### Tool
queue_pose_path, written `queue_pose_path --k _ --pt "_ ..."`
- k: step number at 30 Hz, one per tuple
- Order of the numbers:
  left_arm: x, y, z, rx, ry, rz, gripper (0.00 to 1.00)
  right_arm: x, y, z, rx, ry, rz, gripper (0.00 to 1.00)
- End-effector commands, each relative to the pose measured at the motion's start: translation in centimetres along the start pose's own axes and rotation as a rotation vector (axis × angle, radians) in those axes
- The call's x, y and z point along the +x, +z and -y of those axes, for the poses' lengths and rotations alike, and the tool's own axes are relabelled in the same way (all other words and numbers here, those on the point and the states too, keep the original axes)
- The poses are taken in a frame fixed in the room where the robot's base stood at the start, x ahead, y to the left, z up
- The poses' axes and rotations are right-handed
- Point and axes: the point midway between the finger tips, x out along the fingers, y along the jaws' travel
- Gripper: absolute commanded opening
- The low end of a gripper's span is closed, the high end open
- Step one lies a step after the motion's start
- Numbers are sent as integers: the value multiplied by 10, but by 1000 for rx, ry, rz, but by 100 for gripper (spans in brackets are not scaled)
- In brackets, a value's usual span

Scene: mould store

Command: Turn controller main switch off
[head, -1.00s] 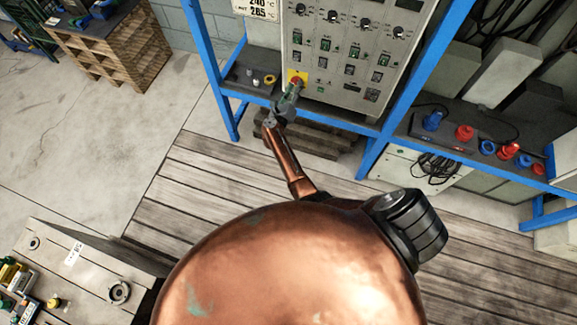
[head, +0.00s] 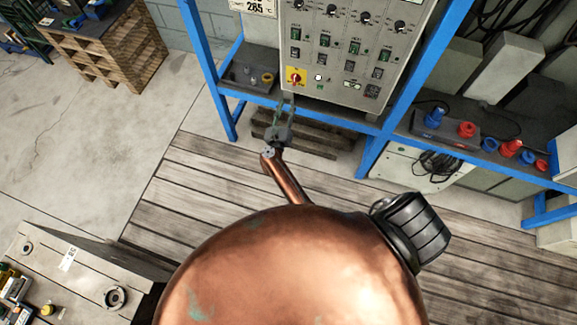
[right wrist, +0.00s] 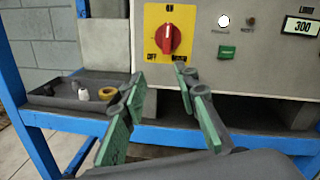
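The main switch is a red rotary knob (right wrist: 168,39) on a yellow plate (right wrist: 184,17), low on the left of the grey controller panel (right wrist: 258,62). In the right wrist view the knob looks roughly upright, with a pale mark near its top. "OFF" is printed at the plate's lower left; the lower right label is partly hidden by a fingertip. The knob also shows uncovered in the head view (head: 295,77). My right gripper (head: 285,103) is open and empty, below and in front of the switch, its green-padded fingers (right wrist: 157,77) apart. My left gripper is out of view.
The controller stands in a blue frame (head: 207,75). A dark tray (right wrist: 65,97) with small parts lies left of the switch. Red and blue sockets (head: 467,130) sit on the shelf to the right. A wooden pallet floor (head: 200,180) lies in front.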

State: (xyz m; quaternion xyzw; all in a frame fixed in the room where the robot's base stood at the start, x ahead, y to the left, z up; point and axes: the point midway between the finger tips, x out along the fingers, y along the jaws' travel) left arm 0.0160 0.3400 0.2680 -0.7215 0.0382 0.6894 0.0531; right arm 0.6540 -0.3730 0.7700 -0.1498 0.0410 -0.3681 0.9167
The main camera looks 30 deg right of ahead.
Motion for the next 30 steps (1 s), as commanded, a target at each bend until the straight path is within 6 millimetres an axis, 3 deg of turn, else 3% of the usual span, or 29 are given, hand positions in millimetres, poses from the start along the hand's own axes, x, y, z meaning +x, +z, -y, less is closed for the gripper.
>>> queue_pose_path --k 12,30 --pt "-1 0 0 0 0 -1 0 -31 -70 -24 -520 197 92 28" --pt "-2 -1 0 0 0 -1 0 -88 -168 -43 -1064 450 214 28"
